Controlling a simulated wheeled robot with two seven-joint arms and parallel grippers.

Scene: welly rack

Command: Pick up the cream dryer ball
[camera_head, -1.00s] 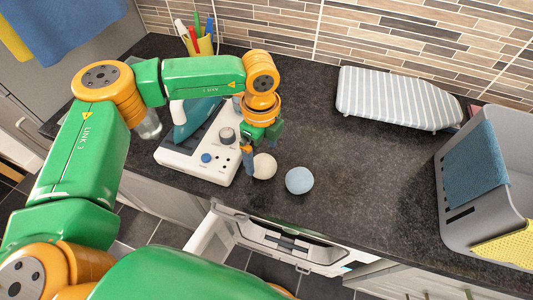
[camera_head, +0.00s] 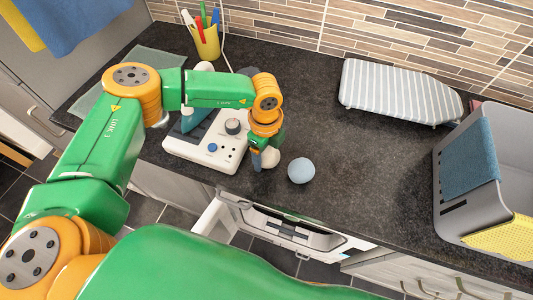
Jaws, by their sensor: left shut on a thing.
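The cream dryer ball (camera_head: 270,158) is at the front part of the dark worktop, partly hidden by my left gripper. My left gripper (camera_head: 264,152) points down and is shut on the cream ball. I cannot tell whether the ball touches the worktop. A light blue ball (camera_head: 301,170) sits on the worktop just to the right, apart from the gripper. My right gripper is not in view.
A steam iron station (camera_head: 205,150) stands left of the gripper. A yellow pen cup (camera_head: 206,42) is behind it. A striped ironing board (camera_head: 398,92) lies at the back right. A grey basket (camera_head: 451,212) with cloths stands far right. An open drawer or door (camera_head: 290,232) is below the front edge.

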